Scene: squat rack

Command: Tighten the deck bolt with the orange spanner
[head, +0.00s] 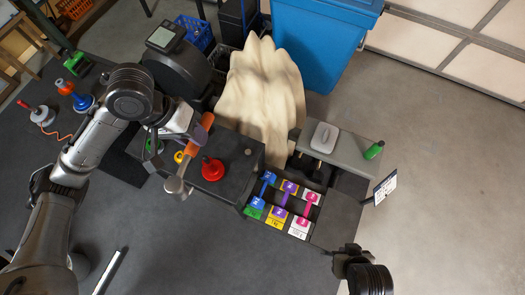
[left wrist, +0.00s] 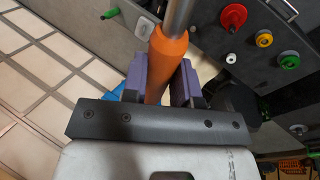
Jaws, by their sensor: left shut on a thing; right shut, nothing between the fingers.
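My left gripper (head: 187,133) is shut on the orange spanner (head: 196,139) by its handle, over the left part of the dark deck (head: 228,145). The spanner's metal head (head: 176,186) points toward the front of the deck. In the left wrist view the orange handle (left wrist: 168,55) sits between two purple finger pads, and its metal shaft runs out of the top edge. A small grey round piece (head: 248,152) on the deck may be the bolt; I cannot be sure. My right gripper (head: 346,256) is shut and empty at the lower right, away from the deck.
A red knob (head: 212,170) stands on the deck just right of the spanner. A tray of coloured dumbbells (head: 282,196) lies to its right. A beige draped cloth (head: 262,90) and a blue bin (head: 322,40) stand behind. The floor at right is clear.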

